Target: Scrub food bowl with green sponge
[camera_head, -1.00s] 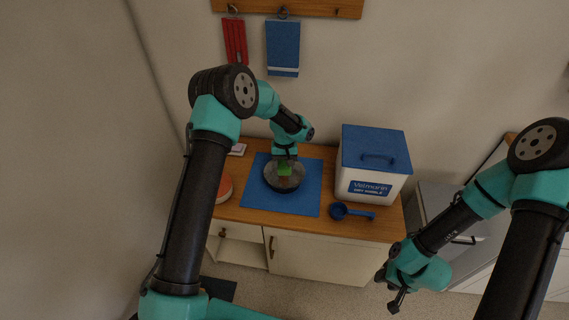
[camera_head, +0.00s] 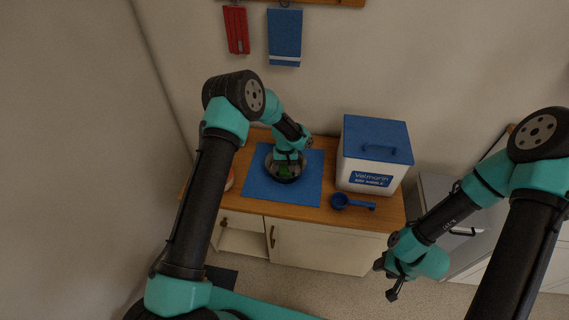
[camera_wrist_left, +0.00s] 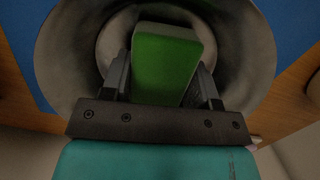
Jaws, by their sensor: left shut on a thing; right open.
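The food bowl (camera_head: 271,174) is dark metal and sits on the blue mat (camera_head: 257,188) on the wooden counter. My left gripper (camera_head: 286,163) is shut on the green sponge (camera_head: 284,171) and holds it down in the bowl. In the left wrist view the sponge (camera_wrist_left: 166,62) sits between the two fingers, over the bowl's inside (camera_wrist_left: 62,50). I cannot tell whether the sponge touches the bowl's bottom. My right gripper (camera_head: 388,280) is open and empty, in front of the counter at the right, away from the bowl.
A white bin with a blue lid (camera_head: 374,158) stands right of the mat. A blue scoop (camera_head: 350,202) lies in front of it. A round reddish item (camera_head: 229,181) is partly hidden behind my left arm. A red cloth (camera_head: 237,29) and a blue towel (camera_head: 285,35) hang on the wall.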

